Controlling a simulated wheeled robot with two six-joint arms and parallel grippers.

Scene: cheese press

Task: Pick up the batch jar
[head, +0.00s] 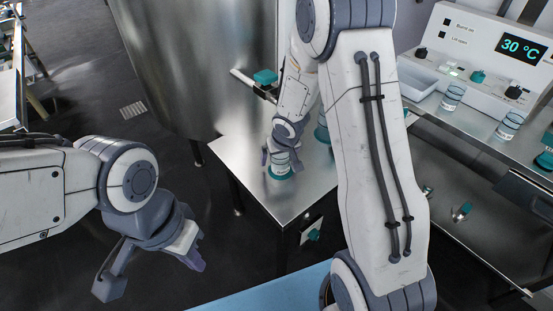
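A small pale jar with a teal base (280,171) stands upright on the steel side table; it looks like the batch jar, though its label cannot be read. My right gripper (281,154) is over this jar from above, its fingers at the jar's sides and hiding its upper part. Whether the fingers press on it cannot be told. My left gripper (150,278) is open and empty at the lower left, over the floor and well apart from the table.
A teal-based object (321,133) stands on the steel table (237,154), partly hidden by my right arm. A large steel vat (195,65) is behind. Two labelled jars (453,96) (510,124) stand by the 30 °C control panel (485,45). A blue surface (275,296) lies in front.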

